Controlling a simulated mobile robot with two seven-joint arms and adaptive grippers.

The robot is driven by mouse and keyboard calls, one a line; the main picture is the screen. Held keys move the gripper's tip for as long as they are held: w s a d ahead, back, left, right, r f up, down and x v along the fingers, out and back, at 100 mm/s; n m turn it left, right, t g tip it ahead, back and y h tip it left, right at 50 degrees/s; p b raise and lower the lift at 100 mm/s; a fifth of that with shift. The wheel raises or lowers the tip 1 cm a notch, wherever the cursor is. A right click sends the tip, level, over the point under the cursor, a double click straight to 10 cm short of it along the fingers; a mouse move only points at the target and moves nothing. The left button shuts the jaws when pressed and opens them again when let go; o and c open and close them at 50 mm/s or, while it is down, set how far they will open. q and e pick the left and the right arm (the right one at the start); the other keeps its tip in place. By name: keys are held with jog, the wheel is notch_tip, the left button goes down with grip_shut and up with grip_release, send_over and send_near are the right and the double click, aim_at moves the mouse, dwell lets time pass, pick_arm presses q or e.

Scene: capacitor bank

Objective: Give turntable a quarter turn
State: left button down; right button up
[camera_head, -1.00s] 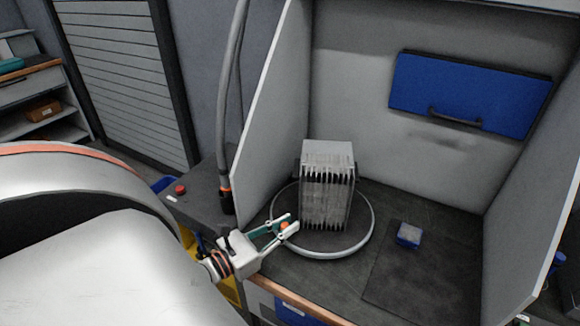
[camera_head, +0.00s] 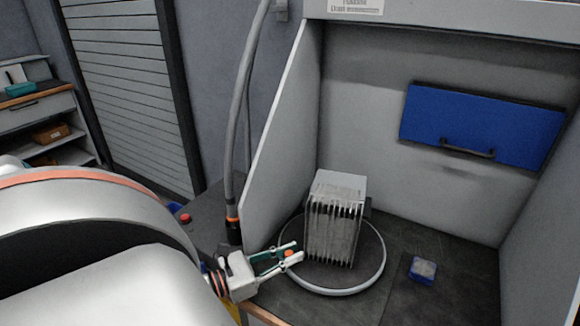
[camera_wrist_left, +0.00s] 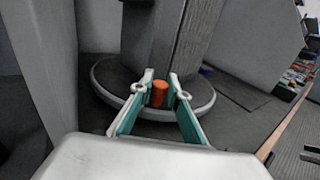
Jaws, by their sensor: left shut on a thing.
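The turntable (camera_head: 365,283) is a round dark disc with a pale rim on the bench, and it also shows in the left wrist view (camera_wrist_left: 196,107). A grey finned block (camera_head: 335,220) stands upright on it, its top cut off in the left wrist view. An orange peg (camera_wrist_left: 159,94) stands at the turntable's near-left edge. My left gripper (camera_head: 293,254), with white and teal fingers, reaches in from the left and is shut on the orange peg, one finger on each side.
Grey booth walls (camera_head: 283,145) close off the bench on the left, back and right. A small blue block (camera_head: 422,270) lies on a dark mat right of the turntable. A thick hose (camera_head: 237,150) hangs at the left. A blue handled panel (camera_head: 482,125) is on the back wall.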

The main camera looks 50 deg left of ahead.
pick_arm(q)
jog(key=c, duration=1.9)
grip_release()
jog(key=shift+s, duration=0.1)
jog(key=v, duration=1.2)
jog(key=shift+c, duration=0.6)
